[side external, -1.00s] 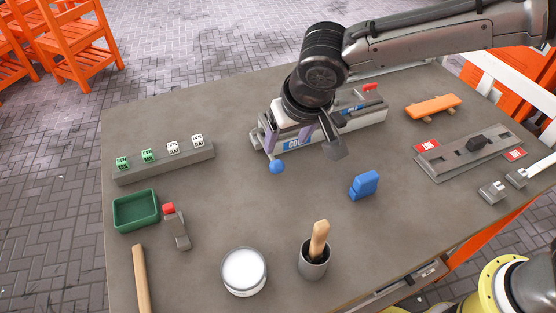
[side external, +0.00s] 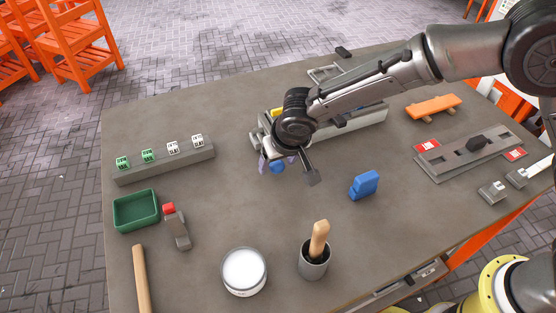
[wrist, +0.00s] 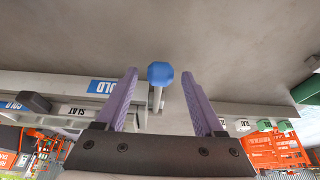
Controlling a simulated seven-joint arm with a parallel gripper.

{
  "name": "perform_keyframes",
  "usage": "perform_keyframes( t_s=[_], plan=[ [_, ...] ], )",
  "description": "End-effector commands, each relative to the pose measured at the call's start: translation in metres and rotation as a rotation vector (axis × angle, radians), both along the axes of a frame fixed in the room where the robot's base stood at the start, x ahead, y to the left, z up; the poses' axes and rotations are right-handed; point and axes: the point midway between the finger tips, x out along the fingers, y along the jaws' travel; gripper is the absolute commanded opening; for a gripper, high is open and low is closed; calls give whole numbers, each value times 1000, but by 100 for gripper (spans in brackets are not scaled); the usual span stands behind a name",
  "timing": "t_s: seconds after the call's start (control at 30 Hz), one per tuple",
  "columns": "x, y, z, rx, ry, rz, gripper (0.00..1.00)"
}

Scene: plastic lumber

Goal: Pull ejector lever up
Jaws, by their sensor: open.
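The ejector lever shows as a blue faceted knob (side external: 277,167) at the near left end of the long grey mold unit (side external: 360,122). In the wrist view the blue knob (wrist: 160,75) sits on a short light stem. My gripper (side external: 277,160) is open, its purple fingers on either side of the knob in the side view. In the wrist view my gripper (wrist: 160,80) has the knob between its fingertips, with a gap on both sides. No contact shows. My wrist hides much of the unit's left part, and the stem is hidden in the side view.
A blue block (side external: 364,184) stands to the right on the table. A grey rail (side external: 165,163) with green and white pieces lies left. A green tray (side external: 136,209), white tub (side external: 243,271) and dark cup (side external: 314,260) stand nearer. Table between knob and tub is clear.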

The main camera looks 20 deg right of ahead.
Motion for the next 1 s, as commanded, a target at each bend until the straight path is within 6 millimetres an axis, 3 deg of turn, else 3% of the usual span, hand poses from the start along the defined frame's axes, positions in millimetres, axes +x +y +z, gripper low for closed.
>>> perform_keyframes(
  t_s=[0.1, 0.5, 1.0],
  plan=[
    [0, 0, 0, 0, 0, 0, 70],
    [0, 0, 1, 1, 0, -1, 0],
    [0, 0, 1, 1, 0, -1, 0]
  ],
)
